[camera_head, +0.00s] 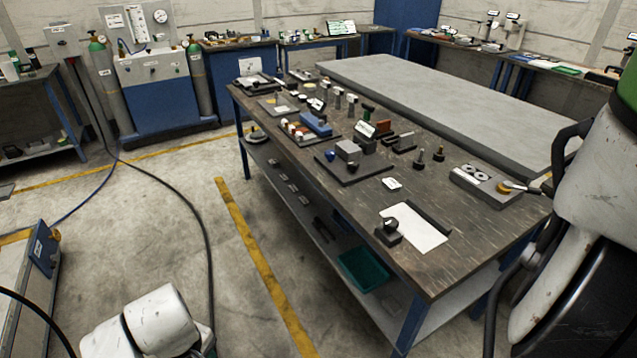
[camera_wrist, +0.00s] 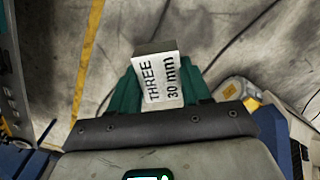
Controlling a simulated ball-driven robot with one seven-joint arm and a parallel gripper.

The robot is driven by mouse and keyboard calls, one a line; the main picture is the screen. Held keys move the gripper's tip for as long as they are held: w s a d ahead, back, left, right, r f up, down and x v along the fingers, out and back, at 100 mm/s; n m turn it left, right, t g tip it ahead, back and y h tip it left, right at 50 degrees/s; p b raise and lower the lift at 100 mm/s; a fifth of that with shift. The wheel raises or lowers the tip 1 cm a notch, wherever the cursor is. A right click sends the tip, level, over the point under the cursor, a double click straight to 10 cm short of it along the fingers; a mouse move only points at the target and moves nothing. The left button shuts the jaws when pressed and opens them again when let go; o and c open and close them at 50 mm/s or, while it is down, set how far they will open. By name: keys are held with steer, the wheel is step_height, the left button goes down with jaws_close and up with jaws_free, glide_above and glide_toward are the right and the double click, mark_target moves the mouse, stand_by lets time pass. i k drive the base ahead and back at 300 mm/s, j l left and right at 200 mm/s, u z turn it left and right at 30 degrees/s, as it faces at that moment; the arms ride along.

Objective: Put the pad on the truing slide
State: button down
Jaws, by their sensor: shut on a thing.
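My gripper (camera_wrist: 171,85) has teal fingers and is shut on a small block with a grey top and a white label reading "THREE 30 mm" (camera_wrist: 163,82). The block sits between the fingers, over bare floor in the wrist view. I take it for the pad. I cannot tell surely which thing is the truing slide. On the workbench (camera_head: 462,262) in the head view are a dark plate bearing a grey block (camera_head: 348,150) and a grey metal body with two round faces (camera_head: 484,185). The fingers do not show in the head view.
A white sheet (camera_head: 417,228) and a small black knobbed block (camera_head: 389,232) lie near the bench's front end. Several small blocks and posts crowd its middle. A teal bin (camera_head: 362,268) stands on the shelf below. Open floor (camera_head: 180,240) with dark cables lies left of the bench.

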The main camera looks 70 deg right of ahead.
mark_target(349, 146)
steer(key=i+j+z, duration=0.4)
steer(key=i, duration=0.25)
steer(key=i+j+z, duration=0.35)
steer(key=i+j, duration=0.15)
steer(key=j, duration=0.3)
steer(key=i+l+z, duration=0.35)
steer(key=i, duration=0.25)
steer(key=i+z, duration=0.3)
steer(key=i, duration=0.3)
